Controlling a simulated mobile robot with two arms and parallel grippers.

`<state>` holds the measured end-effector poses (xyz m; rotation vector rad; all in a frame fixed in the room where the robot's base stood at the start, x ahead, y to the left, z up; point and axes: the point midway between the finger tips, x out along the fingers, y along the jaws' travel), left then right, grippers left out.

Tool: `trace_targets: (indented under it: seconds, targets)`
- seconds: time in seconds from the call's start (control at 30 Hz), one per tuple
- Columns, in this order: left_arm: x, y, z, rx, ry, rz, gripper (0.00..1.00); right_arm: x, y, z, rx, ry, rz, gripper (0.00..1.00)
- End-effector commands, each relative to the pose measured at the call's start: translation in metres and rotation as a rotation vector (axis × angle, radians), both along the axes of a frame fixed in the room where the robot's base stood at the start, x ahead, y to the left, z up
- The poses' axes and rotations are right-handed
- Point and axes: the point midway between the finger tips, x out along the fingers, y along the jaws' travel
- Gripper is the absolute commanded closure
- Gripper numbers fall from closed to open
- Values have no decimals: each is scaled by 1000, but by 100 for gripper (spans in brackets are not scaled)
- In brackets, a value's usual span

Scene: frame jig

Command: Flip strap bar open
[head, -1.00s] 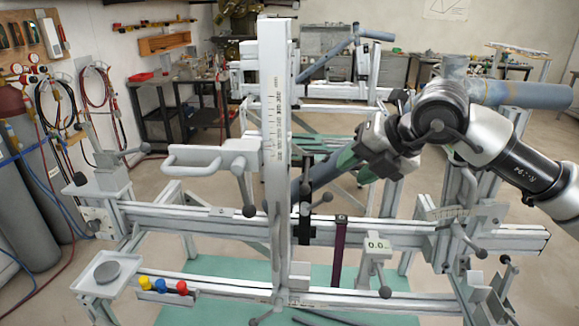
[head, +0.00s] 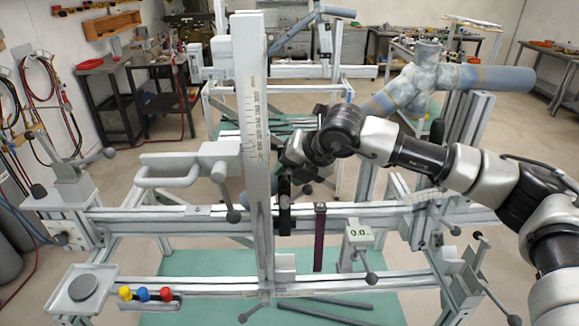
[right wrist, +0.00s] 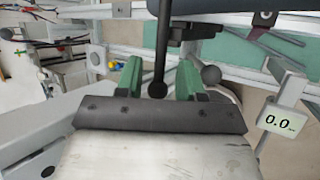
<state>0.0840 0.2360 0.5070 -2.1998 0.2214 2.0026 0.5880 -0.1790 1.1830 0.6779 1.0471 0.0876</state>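My right gripper (head: 289,162) is by the upright scaled post (head: 252,130), just above a black clamp piece (head: 284,210) on the horizontal rail. In the right wrist view its green fingers (right wrist: 158,80) are spread apart. A black rod with a ball end (right wrist: 158,88) stands between them, with gaps visible on both sides. The rod reaches up toward a black fitting (right wrist: 190,32). I cannot tell for certain which part is the strap bar. A dark purple strap (head: 320,238) hangs from the rail to the right. My left gripper is not in view.
A blue-grey tube (head: 495,78) lies behind my right arm. A clamp arm (head: 180,165) sticks out left of the post. A tray (head: 82,290) and coloured knobs (head: 145,294) are at lower left.

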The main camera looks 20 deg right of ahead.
Motion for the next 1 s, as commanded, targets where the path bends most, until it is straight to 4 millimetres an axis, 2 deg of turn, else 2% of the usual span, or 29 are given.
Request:
trace_targets:
  seconds: [0.1,0.33,0.57,0.6,1.0]
  targets:
    - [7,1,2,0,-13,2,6,2,2,-3,0,0,0,62]
    - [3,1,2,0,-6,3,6,2,2,-4,0,0,0,63]
    - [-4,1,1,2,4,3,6,2,2,-3,0,1,1,99]
    - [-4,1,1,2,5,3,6,2,2,-4,0,1,1,100]
    - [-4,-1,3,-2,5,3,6,1,7,-2,5,25,4,100]
